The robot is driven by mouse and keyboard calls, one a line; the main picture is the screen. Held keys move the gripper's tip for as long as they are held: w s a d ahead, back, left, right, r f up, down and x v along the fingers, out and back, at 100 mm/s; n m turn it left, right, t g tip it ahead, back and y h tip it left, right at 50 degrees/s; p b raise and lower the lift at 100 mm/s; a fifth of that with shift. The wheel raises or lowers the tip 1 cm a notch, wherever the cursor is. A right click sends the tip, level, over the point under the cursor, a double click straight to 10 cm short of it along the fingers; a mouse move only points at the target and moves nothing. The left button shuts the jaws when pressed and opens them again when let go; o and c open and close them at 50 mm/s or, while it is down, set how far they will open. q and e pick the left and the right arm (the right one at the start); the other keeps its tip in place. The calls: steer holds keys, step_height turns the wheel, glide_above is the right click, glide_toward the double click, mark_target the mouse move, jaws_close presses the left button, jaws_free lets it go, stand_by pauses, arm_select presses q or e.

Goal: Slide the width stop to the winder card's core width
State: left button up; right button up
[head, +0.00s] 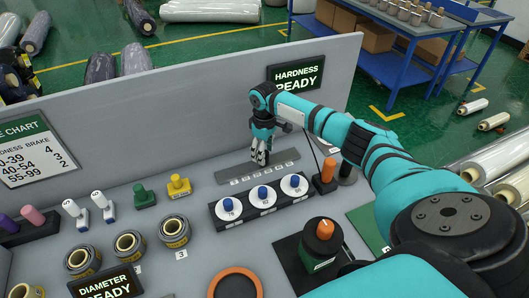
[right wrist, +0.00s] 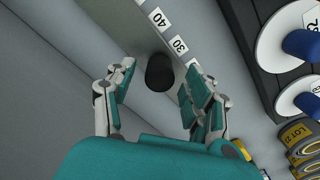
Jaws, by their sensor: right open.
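The width stop (right wrist: 160,72) is a short dark knob on a grey scale strip (right wrist: 120,40) marked 40 and 30. My right gripper (right wrist: 155,100) is open, one finger on either side of the knob, with a visible gap on both sides. In the head view my right gripper (head: 260,158) points down over the strip (head: 228,174) and hides the knob. No winder card with a readable core width shows. My left gripper is out of view.
A black rack with three white discs with blue knobs (head: 262,192) stands just in front of the strip. A grey panel (head: 200,95) rises behind it. An orange-topped post (head: 328,170) stands to the right. Wrapped rolls (head: 128,243) lie at front left.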

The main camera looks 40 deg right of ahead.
step_height(320, 180, up, 11)
steer(key=shift+r, duration=0.15)
stand_by(0.7)
